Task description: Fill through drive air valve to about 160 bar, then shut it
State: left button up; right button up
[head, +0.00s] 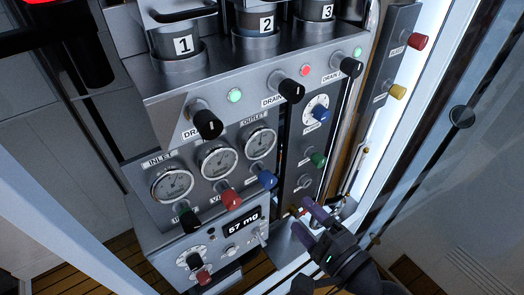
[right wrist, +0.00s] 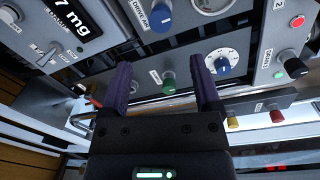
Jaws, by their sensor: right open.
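The drive air valve is a blue knob (right wrist: 160,17) beside its "DRIVE AIR" label in the right wrist view. It shows in the head view as the blue knob (head: 267,180) under the outlet gauge (head: 260,142). That gauge's needle is too small to read. My right gripper (head: 301,213) is open and empty, below and right of the blue knob, apart from it. In the right wrist view its purple fingers (right wrist: 160,68) stand spread before the panel, with a green knob (right wrist: 169,85) showing between them. My left gripper is not in view.
Black (head: 189,220) and red (head: 231,198) knobs sit left of the blue one. A green knob (head: 317,158) and a dial (head: 318,108) are on the right panel. Black drain knobs (head: 207,123) stick out above. A "57 mg" display (head: 243,224) sits below.

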jog(key=shift+f, duration=0.1)
dwell(0.7)
jog(key=s+d+f+n+g+h, duration=0.2)
jog(key=f, duration=0.6)
jog(key=s+d+f+n+g+h, duration=0.1)
jog(key=s+d+f+n+h, duration=0.15)
jog(key=f, duration=0.55)
jog(key=s+d+f+n+g+h, duration=0.2)
jog(key=d+f, duration=0.1)
jog(key=f, duration=0.5)
jog(key=s+d+f+n+g+h, duration=0.1)
jog(key=s+f+n+g, duration=0.3)
jog(key=s, duration=0.8)
jog(key=s+d+f+n+g+h, duration=0.2)
jog(key=s+f+n, duration=0.4)
jog(key=s+f, duration=0.3)
jog(key=s+g+h, duration=0.1)
jog(key=s+g, duration=0.1)
jog(key=s, duration=0.1)
jog(key=shift+s+d+f+g, duration=0.25)
jog(key=shift+d+g, duration=0.05)
